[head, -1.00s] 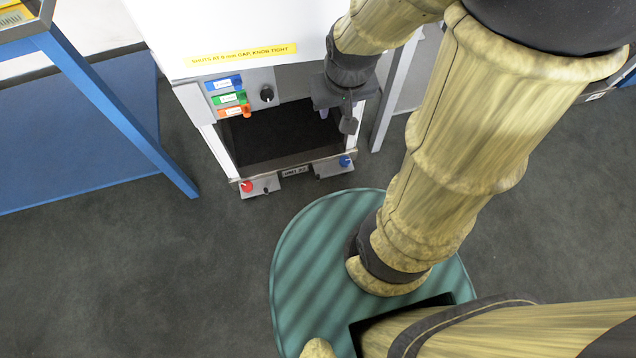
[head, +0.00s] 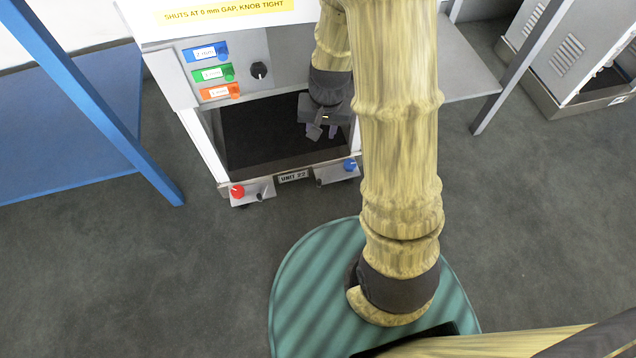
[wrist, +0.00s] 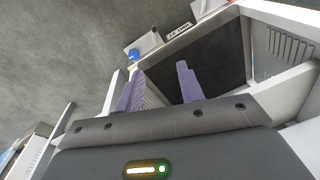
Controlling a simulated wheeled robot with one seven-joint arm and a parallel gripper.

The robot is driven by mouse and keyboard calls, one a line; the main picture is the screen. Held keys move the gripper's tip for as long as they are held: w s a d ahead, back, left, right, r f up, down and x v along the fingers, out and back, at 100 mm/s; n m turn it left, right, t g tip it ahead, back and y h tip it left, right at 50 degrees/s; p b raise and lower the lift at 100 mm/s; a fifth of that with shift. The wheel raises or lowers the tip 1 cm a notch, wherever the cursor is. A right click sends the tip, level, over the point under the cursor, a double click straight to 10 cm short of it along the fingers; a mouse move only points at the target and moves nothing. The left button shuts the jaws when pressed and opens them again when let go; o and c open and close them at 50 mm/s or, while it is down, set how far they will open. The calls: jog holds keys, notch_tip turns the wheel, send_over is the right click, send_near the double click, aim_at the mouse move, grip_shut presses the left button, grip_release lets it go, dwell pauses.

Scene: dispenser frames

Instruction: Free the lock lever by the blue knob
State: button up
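The blue knob (head: 349,165) sits on a light bracket plate (head: 333,174) at the lower right front corner of the dispenser. The blue knob (wrist: 134,55) also shows in the wrist view, beyond the fingers. A small dark lever shape (head: 319,181) shows by the plate's left end; its position is too small to tell. My gripper (head: 321,131) is over the dispenser's dark opening, above and left of the blue knob, apart from it. In the wrist view its two purple fingers (wrist: 158,85) are spread with nothing between them.
A red knob (head: 237,191) with a similar bracket is at the lower left corner. A "UNIT 22" label (head: 293,176) lies between them. A black knob (head: 259,71) and blue, green and orange tags (head: 214,74) are on the upper panel. A blue-legged table (head: 110,110) stands left.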

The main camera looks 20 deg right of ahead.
aim_at(319, 180)
jog(key=w+f+m, duration=0.2)
jog(key=f, duration=0.6)
jog(key=w+f+m+g, duration=0.1)
jog(key=w+f+m, duration=0.1)
jog(key=f, duration=0.7)
jog(key=shift+w+d+f+h, duration=0.15)
jog(key=shift+w+d+h, duration=0.15)
jog(key=shift+d, duration=0.1)
notch_tip(319, 180, down, 18)
jog(key=b, duration=1)
jog(key=shift+r, duration=0.25)
grip_shut()
